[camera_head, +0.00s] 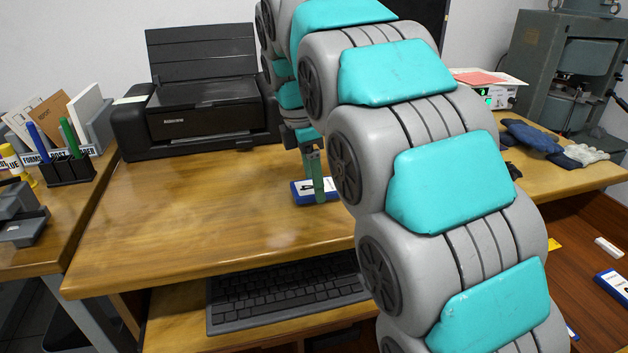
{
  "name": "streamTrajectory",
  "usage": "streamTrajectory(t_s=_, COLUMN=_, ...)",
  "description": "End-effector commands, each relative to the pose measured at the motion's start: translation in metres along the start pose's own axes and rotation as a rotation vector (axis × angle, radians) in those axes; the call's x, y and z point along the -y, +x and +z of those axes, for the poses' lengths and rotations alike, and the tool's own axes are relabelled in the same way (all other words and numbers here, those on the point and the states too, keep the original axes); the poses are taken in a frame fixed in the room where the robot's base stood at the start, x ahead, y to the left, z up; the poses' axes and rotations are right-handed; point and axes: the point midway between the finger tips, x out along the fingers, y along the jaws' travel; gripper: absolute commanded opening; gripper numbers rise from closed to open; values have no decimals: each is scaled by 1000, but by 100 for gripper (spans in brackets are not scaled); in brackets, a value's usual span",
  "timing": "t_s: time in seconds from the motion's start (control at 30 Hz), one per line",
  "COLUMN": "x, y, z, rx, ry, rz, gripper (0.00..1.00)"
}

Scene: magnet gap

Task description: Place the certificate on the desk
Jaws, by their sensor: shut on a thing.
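My gripper (317,196) is over the wooden desk (210,210), in front of the printer, with its green fingers pointing down. It is shut on a small flat blue-edged white item (301,188), which looks like the certificate. Its printing is too small to read. The item is at or just above the desk top; I cannot tell whether it touches. The fingers cover its middle, and my arm hides the desk to its right.
A black printer (203,118) stands at the back left. A keyboard (285,293) lies on a lower shelf in front. A pen holder (70,170) stands at the left. Gloves (535,137) lie at the right. Another blue-and-white item (612,284) lies at lower right. The desk's left-middle is clear.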

Motion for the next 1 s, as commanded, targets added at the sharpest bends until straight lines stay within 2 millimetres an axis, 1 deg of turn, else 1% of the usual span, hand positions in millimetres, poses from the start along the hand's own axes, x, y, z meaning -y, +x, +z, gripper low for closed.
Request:
streamTrajectory(t_s=0.1, x=0, y=7, z=-1, rx=0, ry=0, rz=3, gripper=17)
streamTrajectory(t_s=0.43, x=0, y=10, z=-1, rx=0, ry=0, rz=2, gripper=17)
streamTrajectory(t_s=0.47, x=0, y=10, z=-1, rx=0, ry=0, rz=2, gripper=72)
streamTrajectory(t_s=0.7, x=0, y=10, z=-1, rx=0, ry=0, rz=2, gripper=99)
streamTrajectory(t_s=1.0, x=0, y=8, z=-1, rx=0, ry=0, rz=3, gripper=100)
